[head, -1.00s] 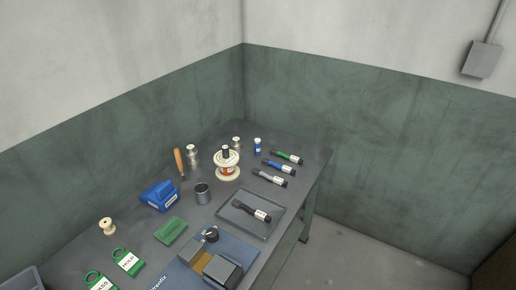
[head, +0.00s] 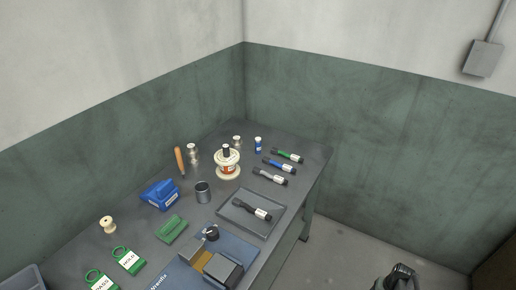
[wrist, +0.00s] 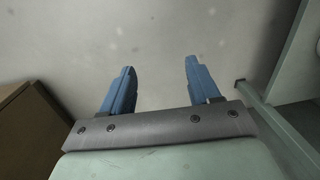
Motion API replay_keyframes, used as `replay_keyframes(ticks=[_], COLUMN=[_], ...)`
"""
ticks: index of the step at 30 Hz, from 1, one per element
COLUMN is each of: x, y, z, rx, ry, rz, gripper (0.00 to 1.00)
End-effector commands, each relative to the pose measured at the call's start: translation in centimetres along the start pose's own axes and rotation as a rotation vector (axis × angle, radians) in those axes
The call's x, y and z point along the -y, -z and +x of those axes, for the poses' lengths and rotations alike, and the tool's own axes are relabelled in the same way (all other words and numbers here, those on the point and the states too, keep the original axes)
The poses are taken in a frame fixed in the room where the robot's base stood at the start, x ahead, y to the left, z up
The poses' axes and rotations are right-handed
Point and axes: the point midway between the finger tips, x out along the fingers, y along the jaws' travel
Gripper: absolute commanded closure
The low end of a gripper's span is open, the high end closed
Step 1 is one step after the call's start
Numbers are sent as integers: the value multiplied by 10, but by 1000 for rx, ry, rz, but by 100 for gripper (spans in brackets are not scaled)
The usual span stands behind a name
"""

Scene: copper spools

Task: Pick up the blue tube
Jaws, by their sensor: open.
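The blue tube (head: 279,165) lies on the table near its right edge in the head view. It has a blue band, dark ends and a white label. It lies between a green-banded tube (head: 287,155) and a grey-banded tube (head: 270,176), apart from both. My gripper (wrist: 160,68) is open and empty, its two blue fingers spread over bare floor in the wrist view. The blue tube does not show in the wrist view. In the head view a dark part of my arm shows at the bottom right, off the table.
A grey tray (head: 236,219) holding a black-banded tube (head: 251,209) lies in front of the tubes. A table leg shows at the right in the wrist view.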

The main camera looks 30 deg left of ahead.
Motion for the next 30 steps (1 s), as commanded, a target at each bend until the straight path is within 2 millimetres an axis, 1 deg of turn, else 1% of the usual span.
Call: replay_keyframes(ticks=[1,2,3,5,6,8,9,11,12,14,15,17,18,19,20,21,23,24,25,26,27,29,30], x=[-2,-2,-3,-3,-4,-4,-5,-5,-4,-2,1,7,14,20,27,39,64,87,105,122,146,182,206], y=[34,49,71,102,122,153,173,202,222,249,266,291,306,317,327,340,358,368,373,376,379,380,380], z=[-9,-15,-25,-40,-51,-69,-82,-102,-116,-138,-152,-174,-188,-198,-209,-223,-243,-256,-263,-269,-276,-285,-291], rx=[-43,-67,-101,-149,-182,-231,-264,-312,-343,-389,-415,-454,-477,-492,-506,-522,-540,-545,-545,-544,-539,-528,-519], ry=[3,4,6,8,10,12,12,13,14,15,15,16,17,18,20,22,27,32,35,38,43,50,54], rz=[-6,-10,-15,-22,-28,-36,-41,-50,-57,-68,-78,-96,-109,-121,-134,-155,-195,-231,-258,-284,-317,-370,-405], gripper=[39,39,39,39,39,39,39,39,39,39,39,39,39,39,39,39,39,39,39,39,39,39,39])
